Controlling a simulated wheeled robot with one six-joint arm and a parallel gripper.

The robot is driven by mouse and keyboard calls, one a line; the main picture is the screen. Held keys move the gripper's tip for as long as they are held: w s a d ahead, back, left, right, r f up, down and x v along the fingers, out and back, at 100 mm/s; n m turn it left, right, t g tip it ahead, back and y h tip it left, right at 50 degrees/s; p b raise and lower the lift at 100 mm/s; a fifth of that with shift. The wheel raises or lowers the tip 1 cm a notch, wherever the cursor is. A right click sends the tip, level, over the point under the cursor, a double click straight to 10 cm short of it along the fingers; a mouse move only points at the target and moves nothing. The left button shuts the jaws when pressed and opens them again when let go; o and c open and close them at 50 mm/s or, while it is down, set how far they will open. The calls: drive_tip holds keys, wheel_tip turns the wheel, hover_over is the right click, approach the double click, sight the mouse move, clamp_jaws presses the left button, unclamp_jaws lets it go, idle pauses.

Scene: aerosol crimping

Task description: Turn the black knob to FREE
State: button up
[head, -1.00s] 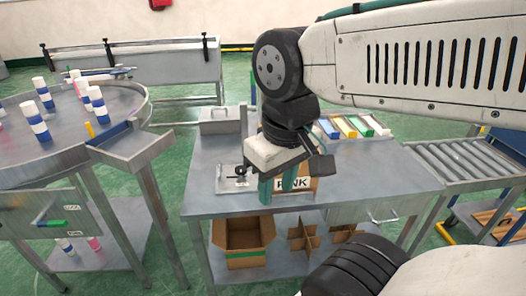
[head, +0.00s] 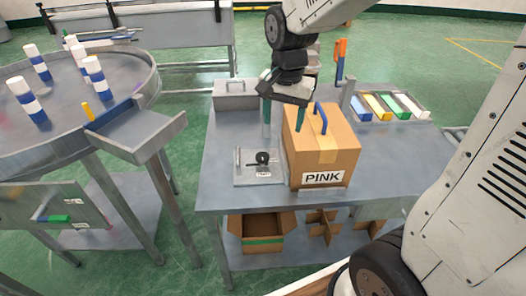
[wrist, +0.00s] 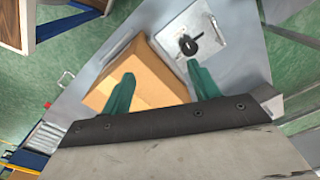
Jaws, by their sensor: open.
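The black knob (head: 262,157) sits on a flat light grey plate (head: 243,178) at the left front of the grey table. A small label lies at its front, too small to read. The knob's short bar points left in the head view. The wrist view also shows the knob (wrist: 188,46) and the plate (wrist: 208,56), ahead of the right finger. My gripper (head: 283,131) is open and empty, its green fingers raised above the table behind the knob, apart from it. In the wrist view, my gripper (wrist: 160,73) has its fingers spread wide.
A cardboard box (head: 330,150) marked PINK, with a blue handle on top, stands just right of the plate. A grey metal case (head: 235,94) is behind. Coloured bins (head: 391,106) stand back right. A round table (head: 60,122) with striped cans is left.

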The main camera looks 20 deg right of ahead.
sight(263, 156)
drive_tip(key=w+f+m, duration=0.1)
drive_tip(key=w+f, duration=0.2)
drive_tip(key=w+f+m, duration=0.2)
drive_tip(key=w+f, duration=0.1)
drive_tip(key=f, duration=0.1)
drive_tip(key=w+a+f+m, duration=0.1)
drive_tip(key=w+f, duration=0.2)
drive_tip(key=shift+w+a+f+m, duration=0.1)
drive_tip(key=shift+w+f+m, duration=0.15)
drive_tip(key=shift+f+m, duration=0.15)
wheel_tip(263, 156, down, 8)
drive_tip(key=shift+w+f, duration=0.1)
drive_tip(key=shift+w, duration=0.05)
drive_tip(key=c, duration=1)
